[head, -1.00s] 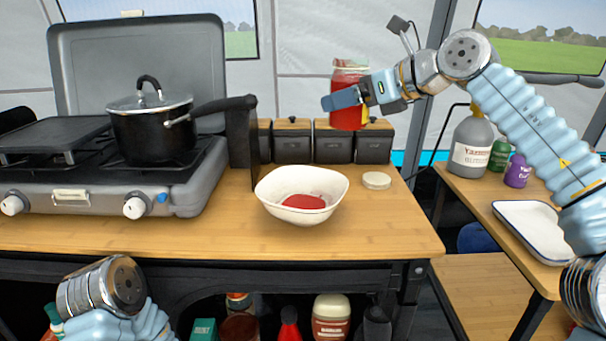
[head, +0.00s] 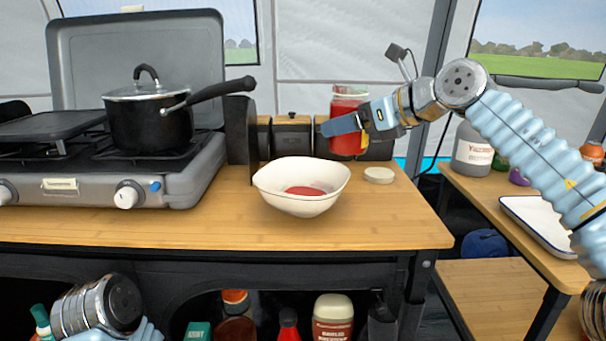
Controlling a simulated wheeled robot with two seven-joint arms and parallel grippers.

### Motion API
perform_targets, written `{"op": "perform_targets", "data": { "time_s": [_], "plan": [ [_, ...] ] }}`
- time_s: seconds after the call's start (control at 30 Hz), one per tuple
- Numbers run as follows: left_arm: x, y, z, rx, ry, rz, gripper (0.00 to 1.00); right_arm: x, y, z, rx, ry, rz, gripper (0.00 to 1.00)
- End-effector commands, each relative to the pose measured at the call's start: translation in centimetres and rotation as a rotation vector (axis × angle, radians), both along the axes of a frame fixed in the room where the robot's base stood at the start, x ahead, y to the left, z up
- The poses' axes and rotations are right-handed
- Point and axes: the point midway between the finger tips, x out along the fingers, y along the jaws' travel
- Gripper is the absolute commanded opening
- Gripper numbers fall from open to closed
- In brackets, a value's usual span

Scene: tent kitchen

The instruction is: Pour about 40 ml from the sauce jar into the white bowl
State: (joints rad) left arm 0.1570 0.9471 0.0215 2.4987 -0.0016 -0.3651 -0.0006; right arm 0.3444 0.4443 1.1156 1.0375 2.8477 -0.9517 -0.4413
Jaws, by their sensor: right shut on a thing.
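The sauce jar (head: 346,106) is glass with red sauce in it, and it is upright. My right gripper (head: 345,125) is shut on it and holds it behind and to the right of the bowl, in front of the dark canisters. The white bowl (head: 302,200) stands on the wooden counter with a pool of red sauce (head: 305,190) in its bottom. A pale round lid (head: 379,175) lies on the counter right of the bowl. Of my left arm, only a wrist part shows at the lower left; its gripper is out of view.
A camping stove (head: 110,185) with a lidded black pot (head: 150,127) stands at the left, its handle pointing toward the canisters (head: 291,138). A white tray (head: 540,222) and bottles are on the right side table. The counter's front right is clear.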

Motion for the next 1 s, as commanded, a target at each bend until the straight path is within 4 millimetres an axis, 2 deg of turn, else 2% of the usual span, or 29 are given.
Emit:
{"op": "perform_targets", "data": {
  "time_s": [0.27,0.67,1.0],
  "plan": [
    [-0.1,-0.2,0.8,-0.003,0.001,-0.004,0.33,-0.3,0.4,0.6,-0.079,-0.060,0.000,0.23],
    [-0.2,-0.5,2.4,-0.008,0.004,-0.009,0.33,-1.0,1.2,1.1,-0.288,-0.205,0.001,0.23],
    [-0.2,-0.6,5.2,-0.011,0.004,-0.013,0.33,-1.7,2.3,1.9,-0.468,-0.331,0.002,0.23]
  ]
}}
